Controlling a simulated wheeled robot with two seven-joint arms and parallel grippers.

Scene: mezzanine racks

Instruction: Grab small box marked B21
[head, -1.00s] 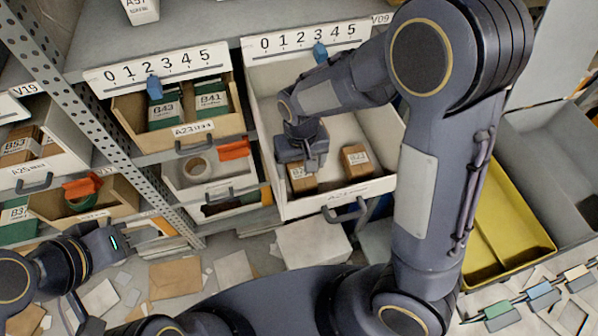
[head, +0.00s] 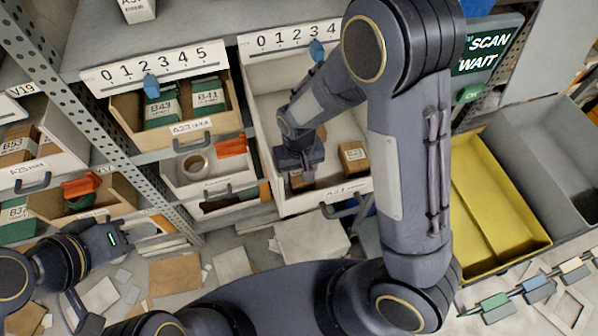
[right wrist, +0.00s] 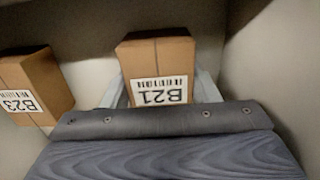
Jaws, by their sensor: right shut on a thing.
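The small brown box marked B21 (right wrist: 160,62) stands between the two pale fingers of my right gripper (right wrist: 163,92) in the right wrist view, with its label readable. The fingers are shut on its sides. In the head view my right gripper (head: 301,168) is down inside the open white drawer (head: 268,105) and hides most of that box. A second brown box, marked B23 in the right wrist view (right wrist: 36,82), stands apart beside it; it also shows in the head view (head: 354,157). My left gripper (head: 125,237) is at lower left, away from the drawer, its fingers unclear.
An open drawer with green boxes B43 (head: 160,110) and B41 (head: 208,95) is left of the white drawer. A yellow tray (head: 490,215) and a grey bin (head: 545,160) are at right. A sign reading SCAN and WAIT (head: 485,50) hangs at upper right.

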